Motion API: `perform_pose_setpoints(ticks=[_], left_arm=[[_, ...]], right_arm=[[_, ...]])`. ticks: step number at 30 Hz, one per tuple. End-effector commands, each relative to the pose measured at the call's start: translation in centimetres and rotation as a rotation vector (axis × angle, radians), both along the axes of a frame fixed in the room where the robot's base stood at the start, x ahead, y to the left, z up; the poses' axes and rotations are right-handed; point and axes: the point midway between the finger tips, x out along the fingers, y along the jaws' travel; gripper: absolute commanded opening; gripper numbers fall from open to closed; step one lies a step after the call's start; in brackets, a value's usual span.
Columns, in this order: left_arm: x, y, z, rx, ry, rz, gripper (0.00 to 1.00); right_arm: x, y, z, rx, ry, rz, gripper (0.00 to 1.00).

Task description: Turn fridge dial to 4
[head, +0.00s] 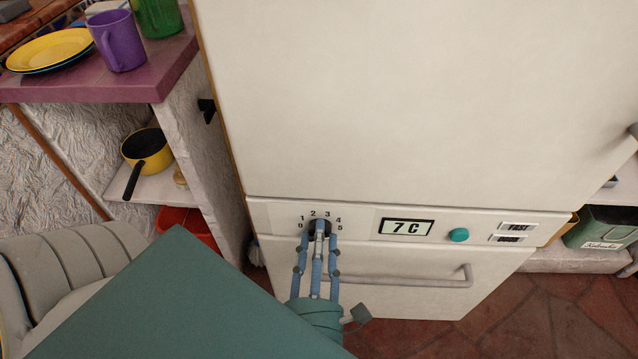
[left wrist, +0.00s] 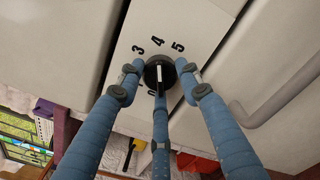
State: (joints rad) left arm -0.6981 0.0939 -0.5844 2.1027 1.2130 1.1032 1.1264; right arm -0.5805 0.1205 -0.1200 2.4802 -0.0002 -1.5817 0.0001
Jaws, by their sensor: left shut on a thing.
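The fridge dial (head: 320,226) is a small black round knob on the white control strip, with numbers 0 to 5 printed around it. My left gripper (head: 319,233) has its blue fingers shut around the dial. In the left wrist view the dial (left wrist: 159,71) sits between the fingertips, with a white line on its face. The 3, 4 and 5 show beside it, the 4 directly above the line's upper end. Fingers hide part of the dial, and I cannot tell which end of the line is the pointer. My right gripper is not in view.
The fridge display (head: 405,228) reads 7C, with a teal button (head: 459,235) to its right. A drawer handle (head: 420,280) runs below the strip. A purple mug (head: 120,42) and yellow plate (head: 50,48) stand on the counter at left.

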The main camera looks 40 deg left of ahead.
Motion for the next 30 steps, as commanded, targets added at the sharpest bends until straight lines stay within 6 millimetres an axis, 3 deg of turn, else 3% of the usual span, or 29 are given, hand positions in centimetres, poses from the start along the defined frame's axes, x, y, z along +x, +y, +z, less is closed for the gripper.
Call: perform_pose_setpoints(ticks=[14,15,18,30], left_arm=[[-0.20,-0.03,-0.64,0.003,0.018,0.001,0.09],[-0.20,-0.03,-0.64,0.003,0.018,0.001,0.37],[-0.18,-0.02,-0.58,0.004,0.016,0.000,0.54],[-0.98,-0.54,-0.32,0.006,0.011,0.001,0.54]], right_arm=[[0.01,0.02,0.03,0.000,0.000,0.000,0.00],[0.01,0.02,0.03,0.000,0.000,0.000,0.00],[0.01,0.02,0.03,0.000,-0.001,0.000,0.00],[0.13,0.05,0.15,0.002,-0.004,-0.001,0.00]])
